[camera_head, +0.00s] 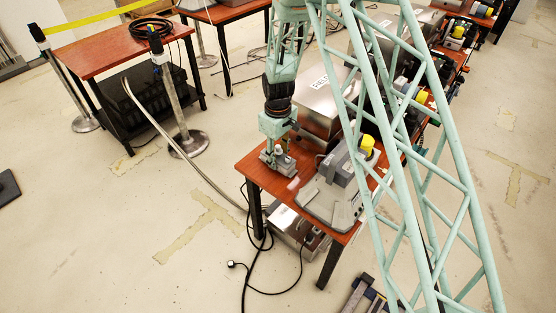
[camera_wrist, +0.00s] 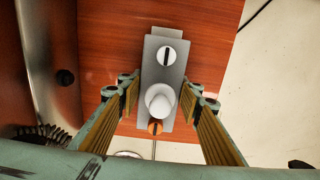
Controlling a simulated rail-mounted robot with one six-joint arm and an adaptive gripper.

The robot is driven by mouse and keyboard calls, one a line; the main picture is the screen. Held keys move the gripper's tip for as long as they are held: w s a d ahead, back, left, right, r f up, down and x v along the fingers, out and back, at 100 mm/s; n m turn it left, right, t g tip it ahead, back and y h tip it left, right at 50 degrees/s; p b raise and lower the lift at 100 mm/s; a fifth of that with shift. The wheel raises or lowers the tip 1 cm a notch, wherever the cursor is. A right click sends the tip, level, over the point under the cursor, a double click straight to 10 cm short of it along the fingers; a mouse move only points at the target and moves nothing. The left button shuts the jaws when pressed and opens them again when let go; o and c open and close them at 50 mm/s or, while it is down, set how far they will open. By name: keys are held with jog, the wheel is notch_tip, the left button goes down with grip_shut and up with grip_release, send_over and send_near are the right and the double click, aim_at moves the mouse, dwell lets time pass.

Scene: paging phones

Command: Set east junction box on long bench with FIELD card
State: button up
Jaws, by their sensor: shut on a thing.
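My gripper (camera_head: 277,152) is at the near left end of the long red-brown bench (camera_head: 252,166), low over its top. In the wrist view my gripper (camera_wrist: 162,92) has its fingers on both sides of a small grey box (camera_wrist: 150,72) and is shut on it. The box has a white slotted disc, a pale round knob and an orange slotted disc.
The metal case (camera_head: 318,108) stands close behind my gripper. Another red-brown table (camera_head: 105,50) with a coiled cable is at the upper left. Cables and a metal box lie below the bench.

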jog(key=shift+f, duration=0.3)
jog(key=o, duration=0.9)
jog(key=shift+r, duration=0.1)
notch_tip(320, 180, up, 12)
jog(key=shift+f+p, duration=0.2)
jog(key=shift+p, duration=0.6)
jog(key=shift+r, duration=0.25)
dwell(0.5)
